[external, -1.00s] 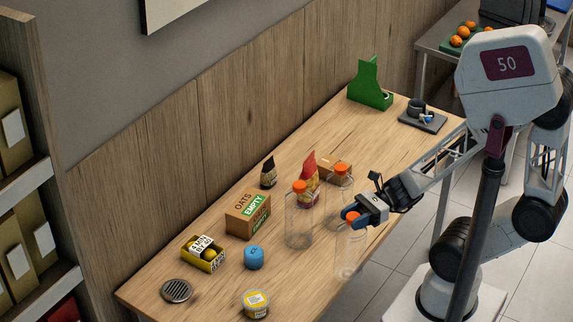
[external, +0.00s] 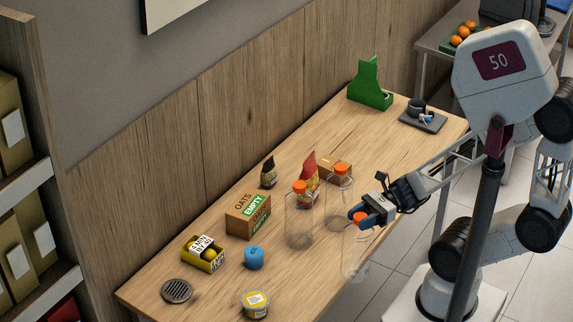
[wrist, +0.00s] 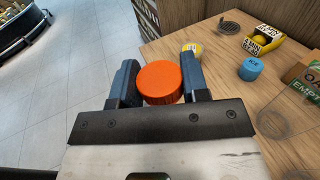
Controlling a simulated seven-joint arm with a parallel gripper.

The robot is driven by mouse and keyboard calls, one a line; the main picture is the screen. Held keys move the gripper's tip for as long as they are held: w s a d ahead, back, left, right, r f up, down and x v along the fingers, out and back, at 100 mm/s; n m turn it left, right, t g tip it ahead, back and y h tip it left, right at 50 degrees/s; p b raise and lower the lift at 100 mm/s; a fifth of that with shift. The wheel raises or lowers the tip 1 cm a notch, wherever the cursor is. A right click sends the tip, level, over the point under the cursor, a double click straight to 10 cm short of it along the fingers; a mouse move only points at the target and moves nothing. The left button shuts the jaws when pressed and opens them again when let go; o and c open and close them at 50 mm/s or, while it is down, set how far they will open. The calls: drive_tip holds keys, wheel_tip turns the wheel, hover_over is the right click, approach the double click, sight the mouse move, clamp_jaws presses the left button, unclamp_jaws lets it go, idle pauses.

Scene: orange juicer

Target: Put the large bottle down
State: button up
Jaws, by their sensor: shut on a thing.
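The held bottle is clear with an orange cap (external: 360,218); its see-through body (external: 354,258) hangs below in the external view. My gripper (external: 362,217) is shut on that cap. In the wrist view the orange cap (wrist: 160,82) sits between my two fingers, with the body hidden below it. The bottle looks upright and overlaps the table's front edge; I cannot tell whether its base touches the wood. Two more clear bottles with orange caps stand on the table, one at the left (external: 299,222) and one behind my gripper (external: 340,205).
The wooden table (external: 215,285) holds an oats box (external: 247,216), a blue ice tub (external: 254,258), a yellow-lidded tub (external: 255,305), a lemon box (external: 203,253) and a round grate (external: 176,291). A green stand (external: 369,88) is at the far end. Bare wood lies left of the bottles.

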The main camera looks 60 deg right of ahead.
idle(0.4)
wheel_tip(320, 180, up, 19)
drive_tip(key=w+d+r, duration=0.2)
drive_tip(key=w, duration=1.2)
drive_tip(key=w+d+r, duration=0.1)
drive_tip(key=w+r, duration=0.1)
drive_tip(key=w, duration=1.1)
drive_tip(key=w+d+f+m+t, duration=0.1)
drive_tip(key=w+f, duration=0.1)
drive_tip(key=w, duration=0.6)
drive_tip(key=w+d+f, duration=0.1)
drive_tip(key=w+f, duration=0.1)
drive_tip(key=w, duration=0.6)
drive_tip(key=f, duration=0.4)
drive_tip(key=shift+s+f, duration=0.3)
drive_tip(key=shift+f, duration=0.05)
